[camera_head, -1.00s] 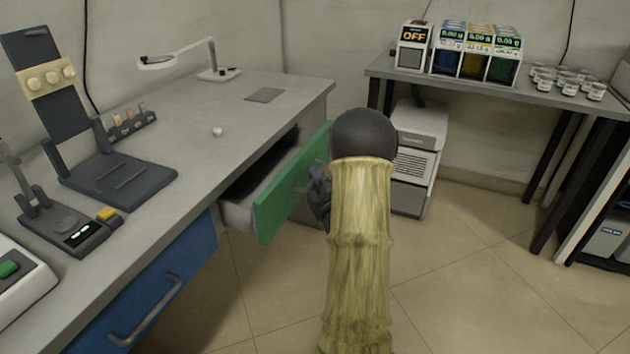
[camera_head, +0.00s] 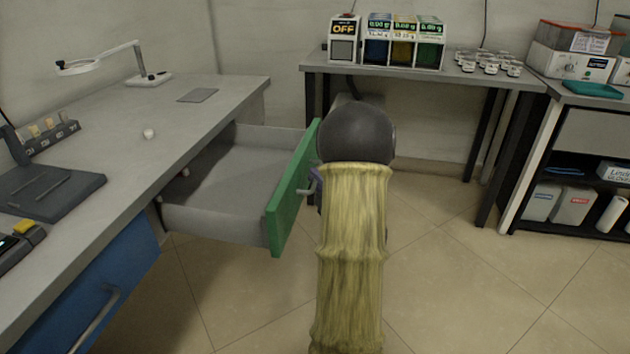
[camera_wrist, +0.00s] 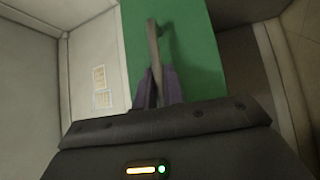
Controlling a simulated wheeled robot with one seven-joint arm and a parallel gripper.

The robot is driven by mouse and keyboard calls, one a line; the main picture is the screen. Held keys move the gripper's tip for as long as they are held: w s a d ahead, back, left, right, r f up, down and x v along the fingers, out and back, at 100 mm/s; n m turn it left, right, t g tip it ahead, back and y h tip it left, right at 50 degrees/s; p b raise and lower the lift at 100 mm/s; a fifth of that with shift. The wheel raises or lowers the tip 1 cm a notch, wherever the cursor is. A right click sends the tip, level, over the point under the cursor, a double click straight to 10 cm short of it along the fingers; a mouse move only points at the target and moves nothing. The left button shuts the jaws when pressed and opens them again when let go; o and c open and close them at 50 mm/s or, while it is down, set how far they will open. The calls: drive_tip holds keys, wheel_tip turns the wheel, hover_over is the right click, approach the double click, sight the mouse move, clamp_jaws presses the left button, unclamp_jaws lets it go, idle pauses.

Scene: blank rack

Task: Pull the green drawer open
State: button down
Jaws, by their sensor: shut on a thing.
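The green drawer (camera_head: 291,190) stands well out from the grey bench, and its grey tray shows behind the green front. Most of the tray looks bare, with a small reddish thing near its left back. In the wrist view the green front (camera_wrist: 195,50) fills the middle, with its bar handle (camera_wrist: 153,55) running away from me. My gripper (camera_wrist: 158,88) is shut on this handle with its dark purple fingers. In the head view my gripper (camera_head: 316,182) is mostly hidden behind my arm, at the right side of the green front.
A blue drawer (camera_head: 90,305) with a bar handle is shut in the bench at the lower left. A back table (camera_head: 480,84) carries dispensers and jars. Tiled floor (camera_head: 460,270) lies clear to the right.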

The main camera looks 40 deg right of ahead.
drive_tip(key=shift+a+f, duration=0.15)
drive_tip(key=c, duration=1.5)
unclamp_jaws()
drive_tip(key=p+v, duration=0.9)
drive_tip(key=v, duration=0.8)
drive_tip(key=shift+s+r+p, duration=0.2)
drive_tip(key=shift+r+p, duration=0.05)
drive_tip(key=shift+p, duration=0.15)
drive_tip(key=shift+a+f, duration=0.1)
